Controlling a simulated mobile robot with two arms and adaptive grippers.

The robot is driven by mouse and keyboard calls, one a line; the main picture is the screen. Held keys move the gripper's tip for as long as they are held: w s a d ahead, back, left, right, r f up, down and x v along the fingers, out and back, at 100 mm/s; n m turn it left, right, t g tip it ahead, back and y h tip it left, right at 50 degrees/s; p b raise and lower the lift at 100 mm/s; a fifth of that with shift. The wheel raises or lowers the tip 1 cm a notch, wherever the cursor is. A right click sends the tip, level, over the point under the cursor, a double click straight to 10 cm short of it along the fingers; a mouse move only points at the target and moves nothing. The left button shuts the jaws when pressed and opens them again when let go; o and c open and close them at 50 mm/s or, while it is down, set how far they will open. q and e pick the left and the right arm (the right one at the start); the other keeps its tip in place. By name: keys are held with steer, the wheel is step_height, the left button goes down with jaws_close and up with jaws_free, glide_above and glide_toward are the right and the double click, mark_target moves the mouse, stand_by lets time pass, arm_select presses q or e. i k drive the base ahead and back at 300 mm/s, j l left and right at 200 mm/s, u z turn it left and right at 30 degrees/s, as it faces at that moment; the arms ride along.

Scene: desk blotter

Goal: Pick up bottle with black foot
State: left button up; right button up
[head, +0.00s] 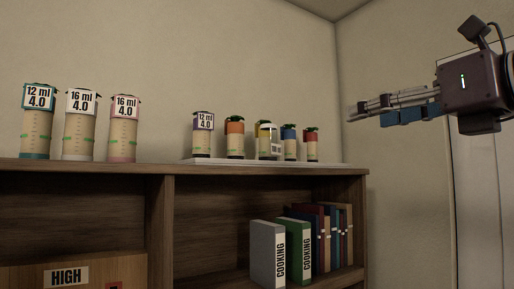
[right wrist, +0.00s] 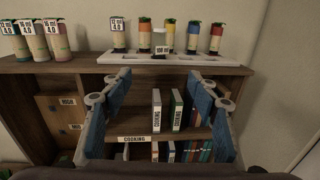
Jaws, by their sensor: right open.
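Several bottles stand upright on top of the wooden shelf. On a white board at the right is a 12 ml bottle with a purple top (head: 203,138) and a dark foot; it also shows in the right wrist view (right wrist: 118,37). Beside it stand an orange-topped bottle (head: 234,142), a yellow-topped one (head: 263,147), a blue-topped one (head: 289,147) and a red-topped one (head: 311,147). Their feet also look dark, but small. My right gripper (head: 357,110) is open and empty, in the air right of the bottles. In the right wrist view its fingers (right wrist: 158,82) are wide apart. My left gripper is out of view.
Three larger bottles, with teal (head: 37,128), white (head: 79,132) and pink (head: 122,135) feet, stand at the left. The white board (head: 336,163) has slots along its front. Books (head: 268,255) and a HIGH box (head: 25,272) are below. Free air surrounds the gripper; a wall is behind.

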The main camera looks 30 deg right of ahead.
mark_target(270, 149)
steer(key=i, duration=0.9)
